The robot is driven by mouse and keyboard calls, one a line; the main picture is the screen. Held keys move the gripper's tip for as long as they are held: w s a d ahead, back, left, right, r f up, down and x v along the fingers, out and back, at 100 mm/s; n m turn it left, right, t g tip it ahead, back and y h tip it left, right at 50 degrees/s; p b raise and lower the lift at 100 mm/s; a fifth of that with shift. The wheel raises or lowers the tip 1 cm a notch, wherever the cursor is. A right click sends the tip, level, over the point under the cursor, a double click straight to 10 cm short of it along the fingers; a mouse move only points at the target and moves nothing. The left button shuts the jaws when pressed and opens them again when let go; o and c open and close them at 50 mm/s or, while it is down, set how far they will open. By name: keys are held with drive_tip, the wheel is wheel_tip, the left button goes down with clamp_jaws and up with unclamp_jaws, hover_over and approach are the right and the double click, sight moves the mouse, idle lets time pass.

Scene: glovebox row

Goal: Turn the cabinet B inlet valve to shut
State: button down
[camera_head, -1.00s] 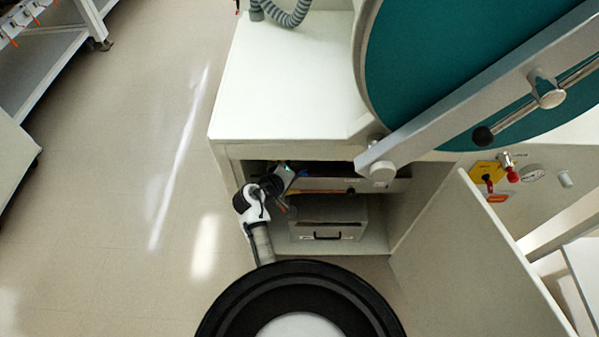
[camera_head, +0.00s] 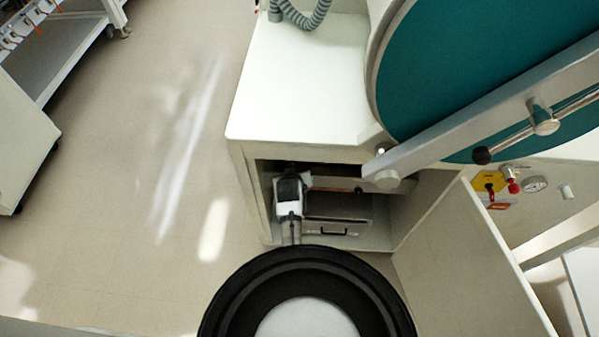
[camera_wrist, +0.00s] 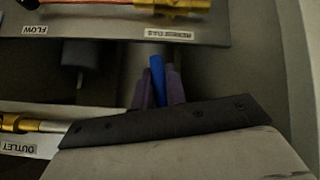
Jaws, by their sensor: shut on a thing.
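In the wrist view my gripper (camera_wrist: 158,92) has its two purple fingers closed on a narrow blue handle (camera_wrist: 157,70). The handle stands upright between the fingers in the picture. I cannot read an inlet label, and the valve body behind the handle is not clear. A brass fitting (camera_wrist: 22,124) with an "OUTLET" label (camera_wrist: 18,148) is at the lower left. In the head view my arm reaches into the open lower compartment (camera_head: 392,225); the fingers and the blue handle are hidden there.
Brass parts (camera_wrist: 175,6) sit on a labelled panel (camera_wrist: 110,30) above the fingers. The compartment door (camera_head: 470,255) stands open on the right. Clear floor (camera_head: 120,180) lies to the left.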

drive_tip(key=shift+a+m+y, duration=0.5)
drive_tip(key=shift+a+y, duration=0.1)
drive_tip(key=shift+y, duration=0.4)
drive_tip(key=shift+a, duration=0.1)
drive_tip(key=c, duration=1.4)
unclamp_jaws()
drive_tip(key=shift+w+f, duration=0.1)
drive_tip(key=shift+f, duration=0.05)
drive_tip(key=shift+c, duration=0.2)
drive_tip(key=shift+p, duration=0.35)
